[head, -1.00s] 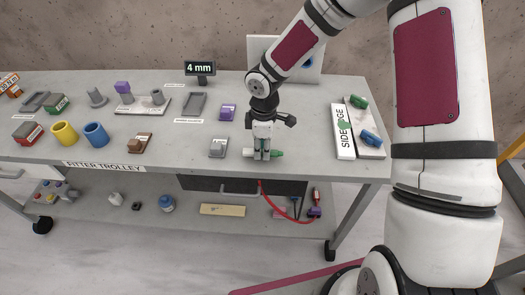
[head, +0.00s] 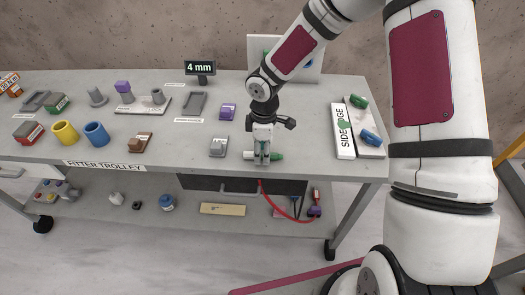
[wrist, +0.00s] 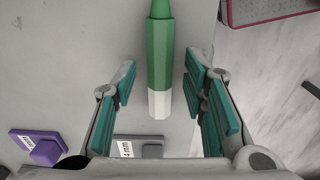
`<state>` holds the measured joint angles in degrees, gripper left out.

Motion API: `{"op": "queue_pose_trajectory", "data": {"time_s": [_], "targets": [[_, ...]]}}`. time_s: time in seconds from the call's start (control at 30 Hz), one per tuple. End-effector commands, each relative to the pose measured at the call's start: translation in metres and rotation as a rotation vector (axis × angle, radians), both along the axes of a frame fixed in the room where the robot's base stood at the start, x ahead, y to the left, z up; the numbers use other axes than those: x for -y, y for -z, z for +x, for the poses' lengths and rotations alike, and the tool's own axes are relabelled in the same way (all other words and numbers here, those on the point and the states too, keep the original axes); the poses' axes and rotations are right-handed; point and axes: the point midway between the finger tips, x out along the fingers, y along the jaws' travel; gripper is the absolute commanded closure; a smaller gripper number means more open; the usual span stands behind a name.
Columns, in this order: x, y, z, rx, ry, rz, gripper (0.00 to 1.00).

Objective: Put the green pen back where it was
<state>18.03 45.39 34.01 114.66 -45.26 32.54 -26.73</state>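The green pen (wrist: 160,50) has a white end and lies near the front edge of the trolley top. In the head view its green end (head: 277,156) sticks out to the right of my gripper and its white end to the left. My gripper (head: 262,158) points down over the pen. In the wrist view my gripper (wrist: 163,95) is open, with its teal finger pads on either side of the pen and a gap on both sides. The place where the pen was before cannot be told from these frames.
A grey piece marked 4 mm (wrist: 138,147) and a purple piece (wrist: 42,148) lie close by. A white box (head: 343,132) and a tray (head: 372,150) with green and blue items stand at the right. A white panel (head: 310,72) stands behind my arm.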

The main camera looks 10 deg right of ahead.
Motion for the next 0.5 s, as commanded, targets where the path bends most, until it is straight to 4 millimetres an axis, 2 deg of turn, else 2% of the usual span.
{"op": "queue_pose_trajectory", "data": {"time_s": [0.5], "targets": [[0.002,-0.096,-0.001,0.004,0.001,-0.001,0.61]]}}
